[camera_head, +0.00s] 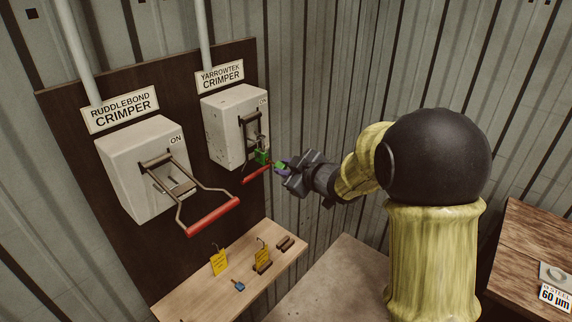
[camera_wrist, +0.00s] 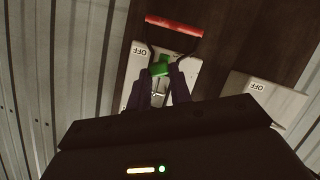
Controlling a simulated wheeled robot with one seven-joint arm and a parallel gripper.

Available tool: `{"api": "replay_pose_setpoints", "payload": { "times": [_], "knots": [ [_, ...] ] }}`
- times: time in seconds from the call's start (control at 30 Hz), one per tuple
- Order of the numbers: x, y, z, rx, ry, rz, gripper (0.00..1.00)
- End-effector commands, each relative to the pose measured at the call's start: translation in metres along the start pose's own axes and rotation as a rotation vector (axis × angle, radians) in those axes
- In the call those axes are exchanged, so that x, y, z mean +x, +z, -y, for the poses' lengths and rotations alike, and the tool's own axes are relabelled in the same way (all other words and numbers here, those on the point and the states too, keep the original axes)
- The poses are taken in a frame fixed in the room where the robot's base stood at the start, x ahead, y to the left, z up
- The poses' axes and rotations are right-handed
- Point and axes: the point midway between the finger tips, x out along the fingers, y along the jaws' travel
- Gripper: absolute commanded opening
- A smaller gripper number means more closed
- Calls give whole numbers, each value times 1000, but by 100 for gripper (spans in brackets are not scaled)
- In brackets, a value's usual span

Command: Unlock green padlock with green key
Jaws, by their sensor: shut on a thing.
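The green padlock (camera_head: 262,157) hangs at the lever of the Yarrowtek crimper (camera_head: 230,125), above its red handle (camera_head: 257,174). My gripper (camera_head: 282,169) is just right of the padlock, shut on a small green piece (camera_head: 279,166) that looks like the green key. The key tip is hidden, so I cannot tell whether it sits in the padlock. In the wrist view, green shows (camera_wrist: 162,69) between and beyond my fingertips (camera_wrist: 163,82); key and padlock are hard to tell apart there. The red handle (camera_wrist: 174,26) lies beyond them.
The Ruddlebond crimper (camera_head: 145,170), with a long red handle (camera_head: 213,216), is on the same dark board to the left. A wooden shelf (camera_head: 205,300) below holds a blue item (camera_head: 238,286), yellow tags (camera_head: 219,262) and dark pieces. A wooden table (camera_head: 530,240) stands at right.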

Motion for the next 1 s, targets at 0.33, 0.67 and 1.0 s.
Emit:
{"api": "replay_pose_setpoints", "payload": {
  "times": [0.33, 0.67, 1.0],
  "knots": [
    [-1, -1, -2, 50, -20, 1, 0],
    [0, -1, -2, 97, -39, 1, 0],
    [0, -1, -3, 145, -60, 1, 0]
  ]
}}
